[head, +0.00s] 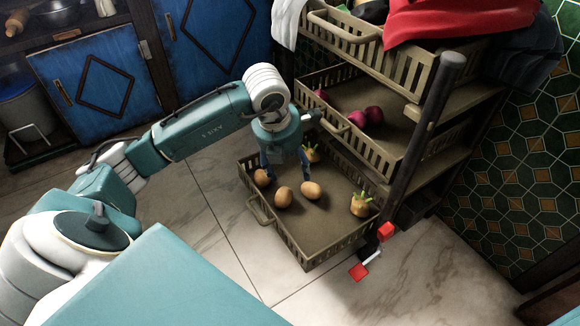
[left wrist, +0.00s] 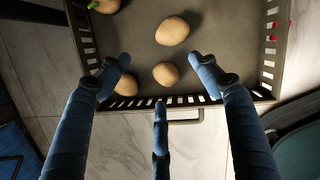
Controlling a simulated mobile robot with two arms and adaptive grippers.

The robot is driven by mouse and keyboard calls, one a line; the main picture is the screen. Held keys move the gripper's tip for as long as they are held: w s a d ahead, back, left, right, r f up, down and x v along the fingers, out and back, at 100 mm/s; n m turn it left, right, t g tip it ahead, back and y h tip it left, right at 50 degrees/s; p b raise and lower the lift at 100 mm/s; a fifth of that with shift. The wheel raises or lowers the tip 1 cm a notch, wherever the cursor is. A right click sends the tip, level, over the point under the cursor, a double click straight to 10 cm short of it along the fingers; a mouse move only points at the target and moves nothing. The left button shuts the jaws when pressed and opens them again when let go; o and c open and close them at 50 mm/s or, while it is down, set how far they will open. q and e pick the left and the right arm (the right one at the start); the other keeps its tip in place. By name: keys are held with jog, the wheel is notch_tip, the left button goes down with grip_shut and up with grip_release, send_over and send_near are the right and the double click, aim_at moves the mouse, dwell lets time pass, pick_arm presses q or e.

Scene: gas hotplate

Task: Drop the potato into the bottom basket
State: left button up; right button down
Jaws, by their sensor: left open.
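The bottom basket (head: 318,252) is the lowest, pulled-out tray of a brown rack. Three brown potatoes lie in it: one at the left end (head: 262,178), one near the front (head: 283,196) and one nearer the middle (head: 311,190). In the left wrist view they show as a far one (left wrist: 172,31), a near one (left wrist: 166,74) and one partly behind a finger (left wrist: 126,85). My left gripper (head: 286,172) is open above the basket's left part, its fingers (left wrist: 160,74) spread and holding nothing. My right gripper is out of view.
Two leafy root vegetables (head: 361,204) (head: 311,152) also lie in the bottom basket. The middle basket (head: 385,150) holds purple vegetables (head: 373,115). A dark post (head: 425,140) stands at the rack's front corner. Tiled floor (head: 215,240) left of the basket is clear.

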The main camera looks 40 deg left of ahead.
pick_arm(q)
jog(key=v, duration=1)
jog(key=shift+s+r, duration=0.15)
jog(key=shift+r, duration=0.2)
